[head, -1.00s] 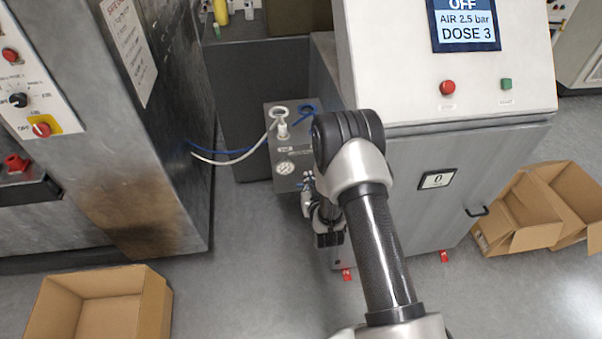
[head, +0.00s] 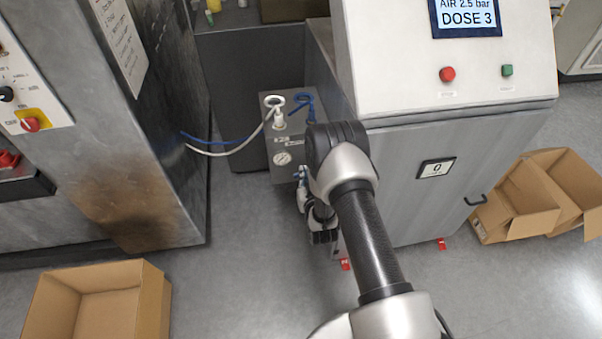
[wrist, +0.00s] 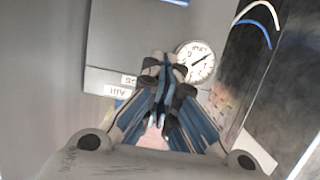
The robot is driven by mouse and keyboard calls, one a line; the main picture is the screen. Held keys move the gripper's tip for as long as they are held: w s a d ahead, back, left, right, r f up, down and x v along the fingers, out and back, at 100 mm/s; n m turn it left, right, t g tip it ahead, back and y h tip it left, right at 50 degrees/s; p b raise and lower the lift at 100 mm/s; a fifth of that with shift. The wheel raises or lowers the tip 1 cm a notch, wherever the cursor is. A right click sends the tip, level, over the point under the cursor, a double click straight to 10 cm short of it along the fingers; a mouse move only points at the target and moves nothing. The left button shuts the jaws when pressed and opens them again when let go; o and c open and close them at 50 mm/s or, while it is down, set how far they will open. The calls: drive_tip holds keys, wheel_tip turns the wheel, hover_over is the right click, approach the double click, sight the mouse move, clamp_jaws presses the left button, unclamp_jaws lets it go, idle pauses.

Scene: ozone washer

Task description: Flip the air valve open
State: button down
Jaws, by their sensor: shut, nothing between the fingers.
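The grey air box (head: 281,128) stands left of the washer in the head view, with a round pressure gauge (head: 283,158) on its front. In the wrist view the gauge (wrist: 197,62) is right of my fingertips, and a white label (wrist: 105,82) is on the left of the panel. My gripper (wrist: 165,78) is shut and empty, its fingertips in front of the panel's lower part. I cannot tell whether they touch it. I cannot clearly make out the valve handle; my fingers may cover it. In the head view my arm hides most of the gripper.
White and blue hoses (head: 215,152) run left from the box's top. The washer cabinet (head: 420,190) with red and green buttons stands close on the right. A steel machine (head: 120,160) is on the left. Open cartons lie at lower left (head: 150,300) and right (head: 520,225).

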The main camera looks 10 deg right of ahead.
drive_tip(key=shift+w+f+b, duration=0.95)
drive_tip(key=shift+w+f, duration=0.45)
drive_tip(key=shift+w, duration=0.25)
drive_tip(key=shift+w+f+b, duration=0.9)
drive_tip(key=shift+w+f, duration=0.5)
drive_tip(key=shift+w, duration=0.2)
drive_tip(key=shift+s, duration=0.15)
